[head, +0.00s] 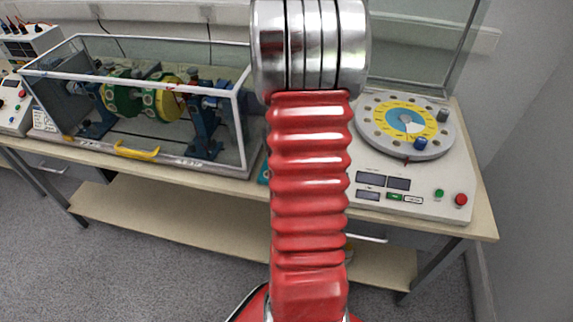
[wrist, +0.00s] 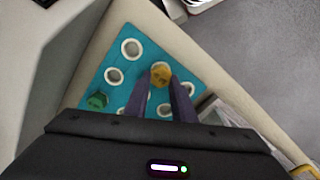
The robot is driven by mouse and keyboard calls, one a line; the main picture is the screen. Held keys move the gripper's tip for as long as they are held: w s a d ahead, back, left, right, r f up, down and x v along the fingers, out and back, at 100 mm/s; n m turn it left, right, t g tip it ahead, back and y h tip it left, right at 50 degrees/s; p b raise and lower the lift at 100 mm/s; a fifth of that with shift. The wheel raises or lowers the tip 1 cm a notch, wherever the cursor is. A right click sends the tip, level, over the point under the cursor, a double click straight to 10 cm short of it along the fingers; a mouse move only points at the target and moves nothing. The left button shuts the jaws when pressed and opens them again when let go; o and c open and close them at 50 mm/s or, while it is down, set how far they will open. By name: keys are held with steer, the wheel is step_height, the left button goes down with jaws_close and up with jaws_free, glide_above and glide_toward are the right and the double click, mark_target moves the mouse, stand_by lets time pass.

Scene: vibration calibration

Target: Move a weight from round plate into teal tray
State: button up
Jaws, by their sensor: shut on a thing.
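The teal tray (wrist: 113,50) fills the middle of the wrist view and has several white-rimmed round holes. My gripper (wrist: 160,80) is over the tray, its two dark fingers shut on a yellow weight (wrist: 160,70). I cannot tell whether the yellow weight is above the tray or in a hole. A green weight (wrist: 97,100) sits in the tray at left. In the head view, the round plate (head: 373,133) holds a blue weight (head: 421,144) and a dark grey weight (head: 443,115). My arm hides my gripper and nearly all of the tray (head: 264,172) there.
A glass-walled case (head: 240,125) with machinery stands left of my arm on the bench. The round plate is on a white console (head: 432,177) with displays and buttons, a clear screen (head: 425,45) behind it. Other white equipment (head: 12,105) is at the far left.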

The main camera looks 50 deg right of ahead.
steer(key=shift+f, duration=0.7)
stand_by(0.7)
steer(key=o, duration=1.1)
step_height(320, 180, up, 14)
steer(key=shift+f, duration=0.2)
stand_by(1.0)
